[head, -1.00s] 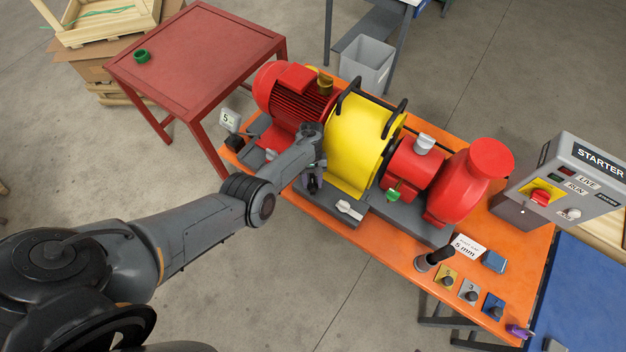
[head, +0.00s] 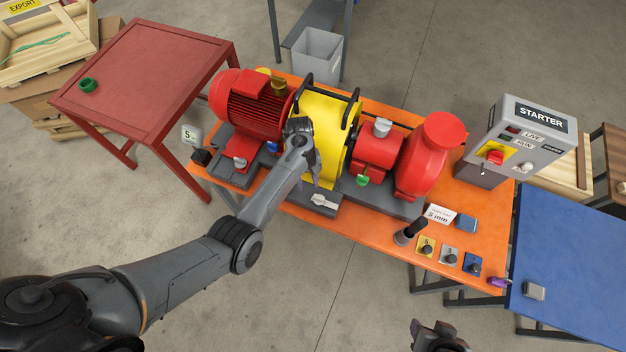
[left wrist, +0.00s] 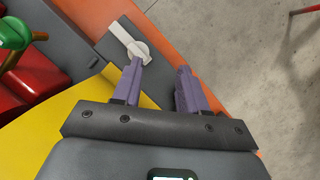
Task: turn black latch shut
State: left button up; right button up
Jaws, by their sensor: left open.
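No latch that is plainly black shows. A pale lever (head: 323,202) sits on a dark grey plate in front of the yellow guard (head: 318,120); it also shows at the top of the left wrist view (left wrist: 130,42). My left gripper (head: 317,180) is just behind the lever, beside the guard. In the left wrist view its purple fingers (left wrist: 160,72) are apart with nothing between them. One fingertip overlaps the lever's round hub; I cannot tell whether they touch. A dark part of my right gripper (head: 438,337) shows at the bottom edge; its jaws are unclear.
The red motor (head: 248,100) and red pump (head: 430,155) flank the guard on the orange table (head: 370,235). A second pale lever (head: 240,163) is by the motor. A green-handled valve (head: 362,180) is right of the guard. A black-handled object (head: 410,230) stands near the front edge.

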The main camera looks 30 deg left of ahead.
pick_arm(q)
jog(key=shift+d+r, duration=0.35)
jog(key=shift+d, duration=0.2)
jog(key=shift+d+r, duration=0.3)
jog(key=shift+d, duration=0.2)
